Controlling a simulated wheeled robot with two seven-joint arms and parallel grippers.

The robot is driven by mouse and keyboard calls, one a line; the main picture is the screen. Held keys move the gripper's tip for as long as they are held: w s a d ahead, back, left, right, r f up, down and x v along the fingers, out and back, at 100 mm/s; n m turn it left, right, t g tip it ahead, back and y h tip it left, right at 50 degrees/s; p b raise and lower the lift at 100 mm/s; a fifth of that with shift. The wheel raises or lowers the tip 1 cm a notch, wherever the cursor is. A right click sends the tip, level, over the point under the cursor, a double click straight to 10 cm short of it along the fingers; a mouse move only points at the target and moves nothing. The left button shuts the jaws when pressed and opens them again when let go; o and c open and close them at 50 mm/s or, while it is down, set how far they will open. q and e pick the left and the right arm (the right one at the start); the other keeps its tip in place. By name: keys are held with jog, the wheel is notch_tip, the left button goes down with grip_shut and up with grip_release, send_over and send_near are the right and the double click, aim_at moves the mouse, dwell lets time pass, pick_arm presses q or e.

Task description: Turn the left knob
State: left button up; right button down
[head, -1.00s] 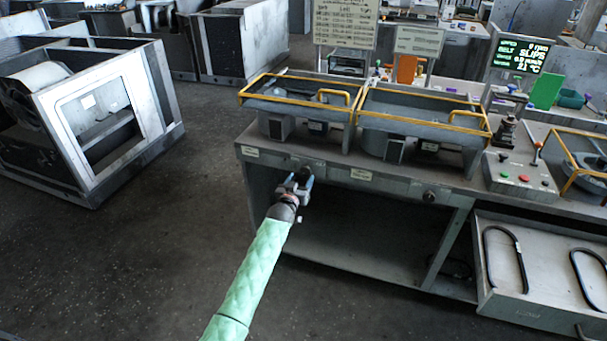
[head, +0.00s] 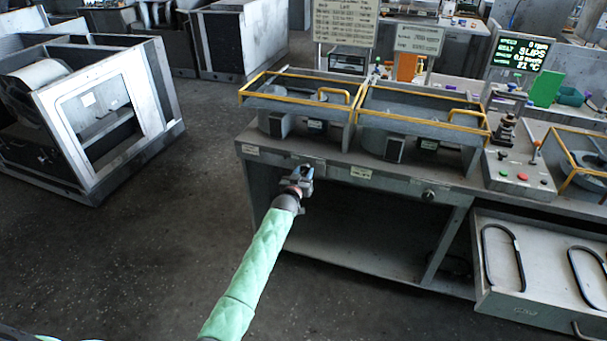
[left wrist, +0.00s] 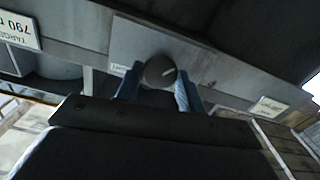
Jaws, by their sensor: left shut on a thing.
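The left knob (left wrist: 160,72) is a round dark grey knob with a pale mark, on the front panel of the bench. It shows between the blue fingertips in the left wrist view. My left gripper (head: 304,172) is at the front edge of the bench, below the left yellow-railed tray, and its fingers are shut on the knob's two sides. In the head view the gripper hides the knob. A second, round knob (head: 429,195) sits further right on the same panel. My right gripper is not in view.
Two yellow-railed trays (head: 293,88) stand on the bench. The shelf space (head: 380,235) under it is open. A pulled-out drawer (head: 545,305) with black belts is at the right. A white-framed housing (head: 155,95) stands left, with clear floor (head: 130,250) before it.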

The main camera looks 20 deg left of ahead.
pick_arm(q)
jog(key=shift+m, duration=0.7)
jog(key=shift+m+b, duration=0.35)
jog(key=shift+m, duration=0.25)
jog(key=o, duration=1)
jog(key=shift+c, duration=0.2)
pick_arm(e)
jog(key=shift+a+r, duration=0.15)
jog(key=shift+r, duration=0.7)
pick_arm(q)
jog(key=shift+s, duration=0.15)
